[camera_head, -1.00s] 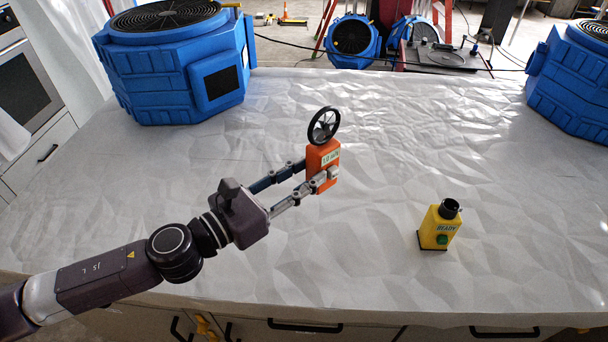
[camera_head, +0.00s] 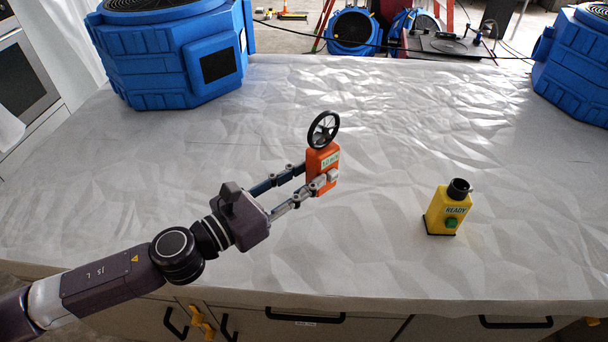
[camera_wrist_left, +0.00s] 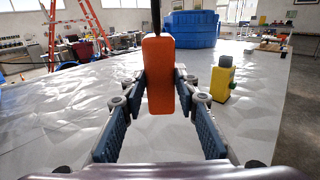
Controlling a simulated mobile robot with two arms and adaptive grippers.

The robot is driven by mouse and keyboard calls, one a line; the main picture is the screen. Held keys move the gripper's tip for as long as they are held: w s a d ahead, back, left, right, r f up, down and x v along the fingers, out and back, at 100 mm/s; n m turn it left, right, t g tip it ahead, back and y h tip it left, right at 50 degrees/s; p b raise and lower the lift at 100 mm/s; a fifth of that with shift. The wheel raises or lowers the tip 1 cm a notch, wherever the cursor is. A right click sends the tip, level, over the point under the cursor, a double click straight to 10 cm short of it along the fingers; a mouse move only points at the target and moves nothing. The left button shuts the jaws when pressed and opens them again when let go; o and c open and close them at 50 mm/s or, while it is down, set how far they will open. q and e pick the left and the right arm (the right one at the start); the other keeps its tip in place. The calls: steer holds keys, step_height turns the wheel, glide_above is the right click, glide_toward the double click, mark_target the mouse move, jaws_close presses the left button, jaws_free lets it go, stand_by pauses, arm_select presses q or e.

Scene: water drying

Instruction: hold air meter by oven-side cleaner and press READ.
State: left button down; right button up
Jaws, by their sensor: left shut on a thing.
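My left gripper (camera_head: 318,181) is shut on the orange air meter (camera_head: 317,160) and holds it upright above the covered counter. The meter has a black fan wheel (camera_head: 323,130) on top, a small display and a pale button on its face. In the left wrist view its plain orange back (camera_wrist_left: 158,75) sits between the fingers. Two big blue cleaners stand on the counter, one at the left (camera_head: 175,55), near the oven (camera_head: 22,75), and one at the right edge (camera_head: 575,70). The meter is apart from both. My right gripper is not in view.
A yellow device (camera_head: 447,208) marked READY, with a green button and black top, stands right of the meter. It also shows in the left wrist view (camera_wrist_left: 222,80). White sheeting (camera_head: 420,120) covers the counter, mostly clear. Blue machines (camera_head: 352,32) are on the floor behind.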

arm_select(q)
step_height(320, 180, down, 12)
steer(key=b, duration=0.9)
steer(key=shift+r, duration=0.15)
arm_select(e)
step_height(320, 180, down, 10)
arm_select(q)
steer(key=shift+f+b, duration=0.5)
steer(key=shift+b, duration=0.1)
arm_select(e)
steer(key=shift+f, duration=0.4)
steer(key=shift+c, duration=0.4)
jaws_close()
